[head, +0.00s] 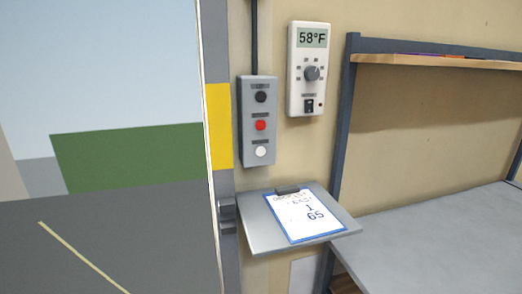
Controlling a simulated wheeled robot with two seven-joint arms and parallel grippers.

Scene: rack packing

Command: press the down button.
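A grey control box (258,120) is mounted on the wall near the middle of the head view, with a cable running up from it. It carries a black button (261,97) at the top, a red button (260,125) in the middle and a white button (261,151) at the bottom. Small labels sit above the buttons, too small to read, so I cannot tell which one is marked down. Neither of my grippers is in view.
A thermostat (309,68) reading 58°F hangs right of the box. Below, a small shelf (255,238) juts out holding a clipboard (305,215). A workbench (440,240) with an upper shelf (430,62) stands at right. A doorway at left opens outdoors, edged by a yellow-marked post (219,125).

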